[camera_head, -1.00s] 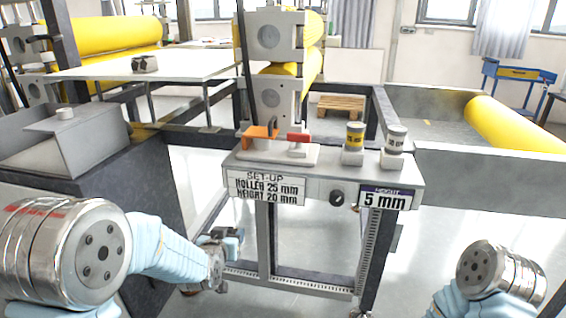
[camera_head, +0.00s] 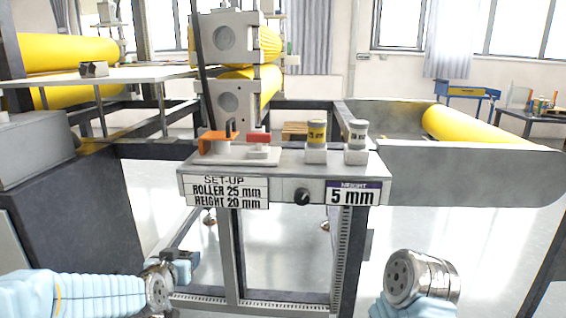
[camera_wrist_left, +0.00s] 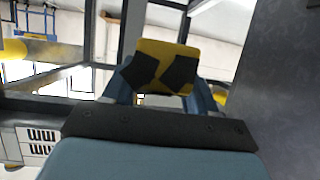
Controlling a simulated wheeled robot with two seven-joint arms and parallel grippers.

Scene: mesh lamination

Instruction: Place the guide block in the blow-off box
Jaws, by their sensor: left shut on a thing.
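My left gripper (camera_head: 178,262) is low at the left, in front of the machine's frame and below the control panel. In the left wrist view its black fingertips (camera_wrist_left: 160,73) are shut on a yellow block (camera_wrist_left: 172,49), which I take to be the guide block. In the head view the block cannot be made out. A grey box (camera_head: 35,150) is cut off at the left edge. It may be the blow-off box, but I cannot tell. My right gripper is outside the picture.
A control panel (camera_head: 285,191) stands in the middle, with an orange part (camera_head: 218,140), a red part (camera_head: 258,138) and two small canisters on top. A white table (camera_head: 130,75) with a dark block (camera_head: 93,69) is behind left. Open floor shows at the right.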

